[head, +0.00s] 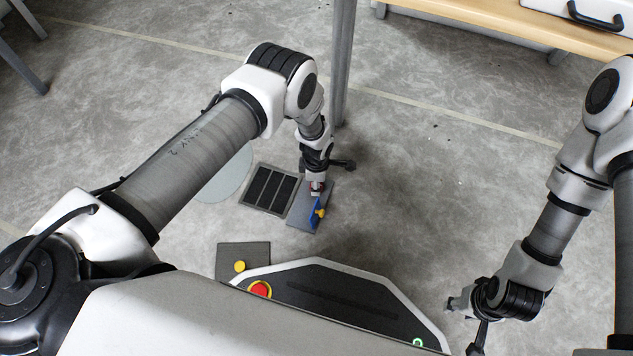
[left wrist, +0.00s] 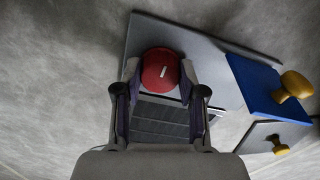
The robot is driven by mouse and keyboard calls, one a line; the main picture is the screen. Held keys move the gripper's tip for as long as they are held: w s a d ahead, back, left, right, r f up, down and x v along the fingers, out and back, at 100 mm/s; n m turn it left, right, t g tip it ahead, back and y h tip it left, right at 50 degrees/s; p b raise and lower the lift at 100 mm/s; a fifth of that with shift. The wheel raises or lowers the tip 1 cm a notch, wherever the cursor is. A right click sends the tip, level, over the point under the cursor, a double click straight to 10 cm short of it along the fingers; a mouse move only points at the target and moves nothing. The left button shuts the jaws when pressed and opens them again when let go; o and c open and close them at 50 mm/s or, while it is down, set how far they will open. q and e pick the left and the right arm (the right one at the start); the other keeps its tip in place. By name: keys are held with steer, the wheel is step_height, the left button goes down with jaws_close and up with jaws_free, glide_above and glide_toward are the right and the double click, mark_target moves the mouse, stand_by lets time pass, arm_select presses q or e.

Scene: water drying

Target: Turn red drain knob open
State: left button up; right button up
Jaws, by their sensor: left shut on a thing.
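The red drain knob (left wrist: 161,70), round with a pale mark on top, sits on a grey plate (left wrist: 190,45) in the left wrist view. My left gripper (left wrist: 162,88) is shut on it, one finger on each side. In the head view my left gripper (head: 317,187) points down at the far end of the grey plate (head: 301,217), and mostly hides the knob. A dark slotted drain grate (head: 270,190) lies just left of the plate. My right gripper (head: 460,303) hangs at the lower right, away from the knob; its jaw opening is unclear.
A blue panel (left wrist: 262,85) with a yellow knob (left wrist: 297,84) is on the same plate, beside the red knob. Another grey plate (head: 243,251) with a yellow knob (head: 239,266) lies nearer. A table leg (head: 343,60) stands behind my left gripper. Floor to the right is clear.

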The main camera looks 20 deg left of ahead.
arm_select(q)
steer(key=m, duration=0.3)
steer(key=shift+m+b, duration=0.35)
steer(key=shift+m, duration=0.05)
steer(key=m, duration=0.4)
steer(key=shift+m, duration=0.3)
steer(key=m, duration=0.4)
steer(key=shift+m, duration=0.3)
steer(key=m+p, duration=0.1)
steer(key=m, duration=0.3)
steer(key=shift+m, duration=0.4)
steer(key=o, duration=1.1)
steer(key=shift+o, duration=0.2)
